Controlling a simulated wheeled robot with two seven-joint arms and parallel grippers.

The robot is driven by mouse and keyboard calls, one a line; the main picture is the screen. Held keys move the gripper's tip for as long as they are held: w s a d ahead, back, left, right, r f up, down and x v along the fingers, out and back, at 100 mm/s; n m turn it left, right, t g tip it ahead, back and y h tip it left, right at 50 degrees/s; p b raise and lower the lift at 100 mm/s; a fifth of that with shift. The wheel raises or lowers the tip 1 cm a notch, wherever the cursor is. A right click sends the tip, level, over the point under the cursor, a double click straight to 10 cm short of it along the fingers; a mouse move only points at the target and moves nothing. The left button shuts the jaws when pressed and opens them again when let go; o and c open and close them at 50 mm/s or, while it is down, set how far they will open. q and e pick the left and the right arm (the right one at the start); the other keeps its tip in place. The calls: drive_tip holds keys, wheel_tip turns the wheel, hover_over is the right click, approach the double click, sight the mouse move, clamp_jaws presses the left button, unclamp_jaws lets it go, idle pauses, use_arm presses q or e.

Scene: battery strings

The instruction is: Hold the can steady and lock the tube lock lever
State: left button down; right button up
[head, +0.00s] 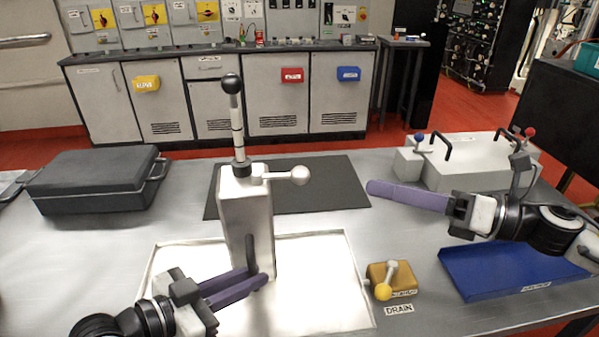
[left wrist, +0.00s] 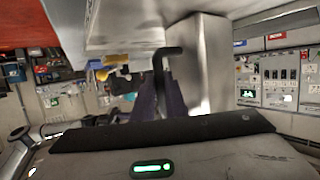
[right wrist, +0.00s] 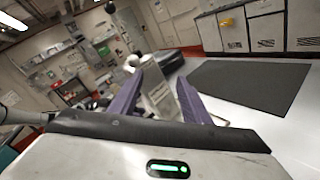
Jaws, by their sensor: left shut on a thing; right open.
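The can (head: 249,220) is a tall, pale metal box standing upright in a white tray. A tube with a black ball top (head: 231,84) rises from it. The tube lock lever (head: 286,176) is a light arm with a pale ball, pointing right from the can's top. My left gripper (head: 262,280) is shut on the can's black handle (head: 250,253), low on its front; the handle also shows in the left wrist view (left wrist: 168,52). My right gripper (head: 370,187) is open and empty, right of the lever and apart from it; the right wrist view shows the can (right wrist: 158,95) between its fingers.
A yellow block with a drain lever (head: 383,290) sits right of the tray (head: 330,245). A blue tray (head: 510,268) and a pale box with black handles (head: 470,165) are at right. A dark case (head: 95,182) is at left. A dark mat (head: 320,190) lies behind the can.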

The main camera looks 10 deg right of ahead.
sight(299, 172)
drive_tip(key=s+a+r+n+y, duration=0.1)
drive_tip(key=s+a+r+n, duration=0.2)
drive_tip(key=a+n, duration=0.15)
drive_tip(key=shift+n, duration=0.25)
drive_tip(key=x, duration=1.1)
drive_tip(key=shift+a+f, duration=0.35)
drive_tip(key=shift+w, duration=0.1)
clamp_jaws()
